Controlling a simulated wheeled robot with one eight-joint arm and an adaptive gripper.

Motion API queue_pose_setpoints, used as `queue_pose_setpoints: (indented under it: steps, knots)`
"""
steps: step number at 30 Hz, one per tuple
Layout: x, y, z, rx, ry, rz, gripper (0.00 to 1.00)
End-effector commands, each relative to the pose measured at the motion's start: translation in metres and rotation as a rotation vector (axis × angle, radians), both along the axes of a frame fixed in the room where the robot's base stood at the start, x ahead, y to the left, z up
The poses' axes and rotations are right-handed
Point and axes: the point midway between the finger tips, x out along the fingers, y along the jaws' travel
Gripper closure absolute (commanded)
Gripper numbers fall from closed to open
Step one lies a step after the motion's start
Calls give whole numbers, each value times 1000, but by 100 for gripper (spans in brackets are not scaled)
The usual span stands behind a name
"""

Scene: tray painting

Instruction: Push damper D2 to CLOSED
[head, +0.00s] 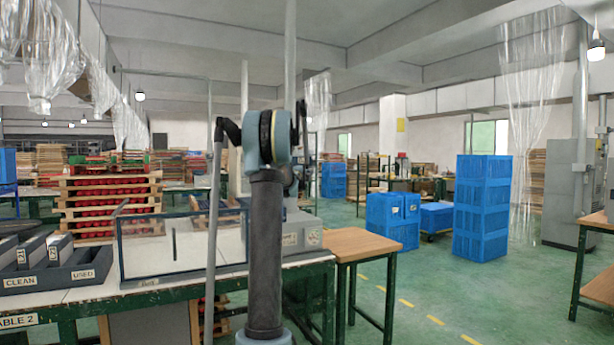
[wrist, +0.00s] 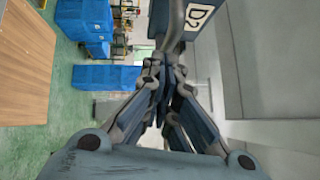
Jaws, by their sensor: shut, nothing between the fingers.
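The D2 label (wrist: 200,17) is a white plate with dark marks, turned sideways at the top of the wrist view. It sits on a dark blue-grey part that reaches down toward my fingertips. My gripper (wrist: 154,70) is shut and empty, with its fingertips close to the lower end of that part. I cannot tell whether they touch it. I cannot make out a CLOSED mark or the damper's setting. In the head view my own arm blocks the middle, and the gripper is hidden behind it. A grey housing (head: 297,215) with small labels shows to the right of the arm.
A clear-sided box (head: 170,245) and a dark rack marked CLEAN and USED (head: 60,280) stand on the table at left. A wooden-topped table (head: 367,243) stands right of the housing. Blue crates (head: 482,208) stand farther back, with open green floor around them.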

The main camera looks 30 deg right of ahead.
Motion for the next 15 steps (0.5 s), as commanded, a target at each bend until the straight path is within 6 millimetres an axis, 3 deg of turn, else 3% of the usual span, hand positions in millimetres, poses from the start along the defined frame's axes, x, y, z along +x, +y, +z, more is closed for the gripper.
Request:
queue_pose_setpoints:
  steps: [5,15]
  knots:
    - [9,0,0,1,-1,1,100]
    - [67,0,0,0,-1,2,100]
